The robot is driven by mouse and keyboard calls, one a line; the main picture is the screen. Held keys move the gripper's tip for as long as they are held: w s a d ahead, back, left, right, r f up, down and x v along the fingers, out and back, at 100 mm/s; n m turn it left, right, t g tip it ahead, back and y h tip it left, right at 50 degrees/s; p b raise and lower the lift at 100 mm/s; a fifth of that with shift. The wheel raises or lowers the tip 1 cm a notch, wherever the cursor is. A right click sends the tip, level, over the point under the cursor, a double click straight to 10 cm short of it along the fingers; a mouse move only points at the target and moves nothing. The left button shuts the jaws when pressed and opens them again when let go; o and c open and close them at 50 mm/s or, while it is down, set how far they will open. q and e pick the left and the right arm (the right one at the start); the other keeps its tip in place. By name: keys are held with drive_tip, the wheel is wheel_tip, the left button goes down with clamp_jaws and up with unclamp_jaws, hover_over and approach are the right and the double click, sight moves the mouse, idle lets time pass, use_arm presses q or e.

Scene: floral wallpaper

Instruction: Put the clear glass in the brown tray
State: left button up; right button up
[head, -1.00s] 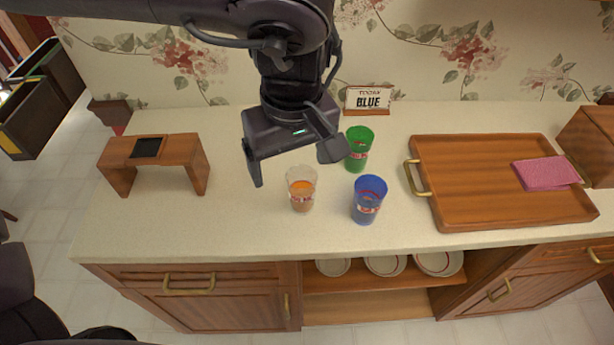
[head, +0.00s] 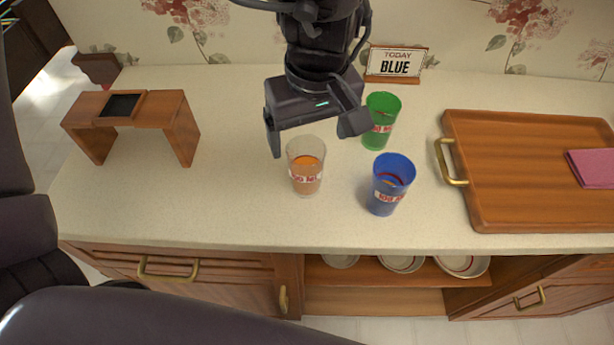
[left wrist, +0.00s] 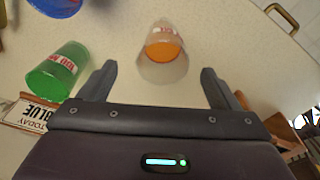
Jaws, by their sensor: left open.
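The clear glass (head: 306,168) with orange drink stands upright on the counter, left of the blue and green glasses. It also shows in the left wrist view (left wrist: 162,58), ahead of the fingers and roughly midway between them. My left gripper (head: 318,143) is open and empty, just behind the clear glass, with its fingers spread to either side. I cannot tell whether it touches the glass. The brown tray (head: 530,125) lies at the right of the counter, with brass handles and a pink cloth on it. My right gripper is not in view.
A blue glass (head: 389,187) and a green glass (head: 380,125) stand between the clear glass and the tray. A sign reading "TODAY BLUE" (head: 395,65) stands at the back. A small wooden stand (head: 178,120) is at left. Plates sit on the shelf below.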

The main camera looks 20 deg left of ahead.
sight(306, 160)
use_arm(q)
drive_tip(key=f, duration=0.5)
drive_tip(key=a+f, duration=0.1)
drive_tip(key=f, duration=0.1)
drive_tip(key=shift+w+f, duration=0.25)
drive_tip(key=shift+w, duration=0.1)
drive_tip(key=c, duration=1.4)
drive_tip(key=shift+r, duration=0.1)
